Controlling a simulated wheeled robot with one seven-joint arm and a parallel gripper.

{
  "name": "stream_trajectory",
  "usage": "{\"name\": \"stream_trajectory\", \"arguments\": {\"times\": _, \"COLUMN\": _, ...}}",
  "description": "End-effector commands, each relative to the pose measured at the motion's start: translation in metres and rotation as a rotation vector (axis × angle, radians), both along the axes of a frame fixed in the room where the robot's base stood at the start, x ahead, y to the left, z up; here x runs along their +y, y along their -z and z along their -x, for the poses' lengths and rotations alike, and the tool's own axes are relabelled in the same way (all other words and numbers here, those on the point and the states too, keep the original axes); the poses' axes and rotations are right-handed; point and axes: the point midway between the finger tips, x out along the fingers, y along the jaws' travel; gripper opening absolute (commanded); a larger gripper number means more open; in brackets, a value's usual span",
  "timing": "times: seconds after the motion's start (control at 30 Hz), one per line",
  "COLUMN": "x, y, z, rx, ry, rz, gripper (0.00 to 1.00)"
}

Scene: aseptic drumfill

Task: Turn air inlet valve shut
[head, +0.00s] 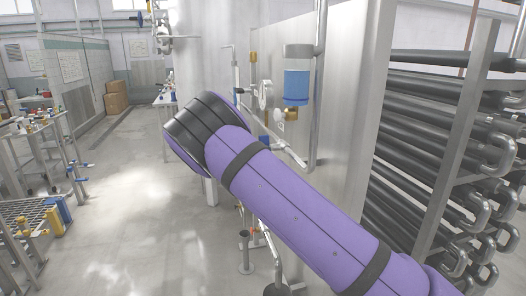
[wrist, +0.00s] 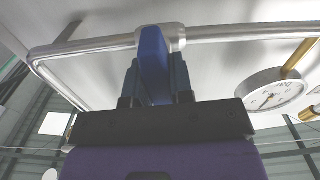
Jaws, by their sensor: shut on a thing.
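In the wrist view a blue valve lever (wrist: 153,48) stands out from a fitting on a bright metal pipe (wrist: 95,45). My gripper (wrist: 155,82) has its two dark fingers on either side of this lever and is shut on it. The lever's lower end lies between the fingers. It is the only valve lever in the wrist view, so I take it for the air inlet valve. In the head view my purple arm hides the gripper, and I cannot make out the held lever there.
A round pressure gauge (wrist: 272,96) with a brass stem sits right of my gripper; it also shows in the head view (head: 266,95). A blue-bowled filter (head: 297,86) hangs beside it, before a metal panel (head: 340,100). Dark pipes (head: 425,125) fill a rack at right. Open floor lies left.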

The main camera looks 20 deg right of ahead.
Motion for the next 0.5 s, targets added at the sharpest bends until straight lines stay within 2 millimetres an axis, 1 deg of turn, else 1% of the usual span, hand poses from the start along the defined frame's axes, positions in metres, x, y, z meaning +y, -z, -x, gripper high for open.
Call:
{"name": "stream_trajectory", "arguments": {"times": 0.2, "x": 0.0006, "y": 0.0009, "z": -0.0002, "rx": -0.069, "ry": -0.001, "rz": 0.000, "gripper": 0.00}}
{"name": "stream_trajectory", "arguments": {"times": 0.5, "x": 0.0005, "y": 0.0012, "z": -0.0004, "rx": -0.094, "ry": 0.000, "rz": -0.001, "gripper": 0.00}}
